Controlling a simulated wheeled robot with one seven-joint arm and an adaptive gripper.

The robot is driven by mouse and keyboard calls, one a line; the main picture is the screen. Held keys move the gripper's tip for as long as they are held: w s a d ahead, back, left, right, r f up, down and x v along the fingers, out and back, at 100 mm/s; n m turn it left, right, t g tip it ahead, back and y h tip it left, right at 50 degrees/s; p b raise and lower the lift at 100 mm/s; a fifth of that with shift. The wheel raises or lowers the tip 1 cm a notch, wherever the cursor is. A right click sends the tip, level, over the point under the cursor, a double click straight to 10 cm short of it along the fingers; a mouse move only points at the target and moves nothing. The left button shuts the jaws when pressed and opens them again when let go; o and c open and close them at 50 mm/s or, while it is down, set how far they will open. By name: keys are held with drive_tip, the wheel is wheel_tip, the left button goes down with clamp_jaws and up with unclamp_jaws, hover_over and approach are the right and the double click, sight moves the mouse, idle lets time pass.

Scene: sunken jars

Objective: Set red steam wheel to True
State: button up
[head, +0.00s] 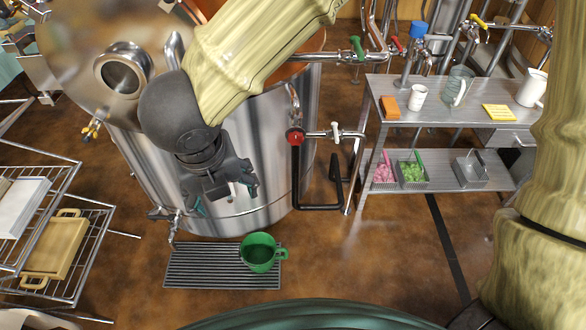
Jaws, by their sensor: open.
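A round red wheel (295,137), which looks like the red steam wheel, sits on a pipe at the right side of the large steel kettle (275,185). My gripper (226,198) is open and empty. It points down in front of the kettle, left of the red wheel and apart from it in the picture. Nothing covers the wheel. I cannot tell its setting from this view.
A green pot (258,253) stands on a floor grate (190,268) below my gripper. A steel table (440,113) with cups and a pitcher is at the right. A wire rack (75,262) is at the left. A white-handled valve (336,131) and black pipe adjoin the wheel.

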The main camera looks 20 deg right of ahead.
drive_tip(key=w+d+f+n+t+b, duration=0.2)
drive_tip(key=w+d+f+b, duration=0.1)
drive_tip(key=w+f+b, duration=0.35)
drive_tip(key=w+d+f+n+t+b, duration=0.2)
drive_tip(key=w+d+f+t+b, duration=0.1)
drive_tip(key=w+f+b, duration=0.3)
drive_tip(key=n+t+h+b, duration=0.35)
drive_tip(key=t+b, duration=0.55)
drive_tip(key=b, duration=1)
approach(296, 141)
drive_tip(key=a+x, duration=0.1)
drive_tip(key=x, duration=0.2)
drive_tip(key=shift+h, duration=0.45)
drive_tip(key=shift+d+p+x, duration=0.2)
drive_tip(key=shift+p+x, duration=0.15)
drive_tip(key=shift+x, duration=3.55)
drive_tip(key=shift+s+r, duration=0.1)
drive_tip(key=shift+r, duration=0.05)
drive_tip(key=shift+c, duration=0.4)
drive_tip(key=c, duration=0.9)
